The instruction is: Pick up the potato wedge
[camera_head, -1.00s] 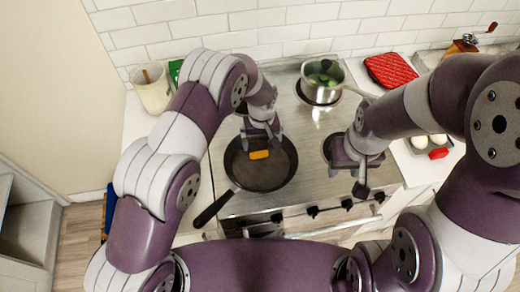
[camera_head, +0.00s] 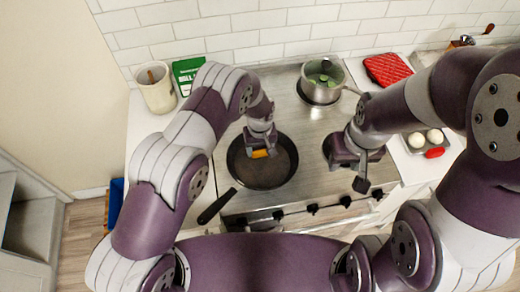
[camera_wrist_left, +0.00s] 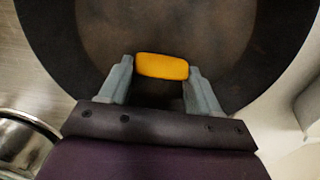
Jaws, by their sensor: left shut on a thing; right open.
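The potato wedge (camera_head: 260,154) is a small orange-yellow piece over the dark frying pan (camera_head: 276,178) on the stove. In the left wrist view the wedge (camera_wrist_left: 162,67) sits between the two grey fingers of my left gripper (camera_wrist_left: 160,82), which is shut on it. I cannot tell whether the wedge touches the pan floor. My left gripper (camera_head: 262,150) points down into the pan from above. My right gripper (camera_head: 361,180) is open and empty over the right part of the stove; its fingers are only partly visible.
A steel pot (camera_head: 322,92) with green contents stands at the back of the stove. A beige utensil crock (camera_head: 157,92) and a green box (camera_head: 188,72) stand at the left. A red pot holder (camera_head: 390,69) and a tray with eggs (camera_head: 416,139) lie at the right.

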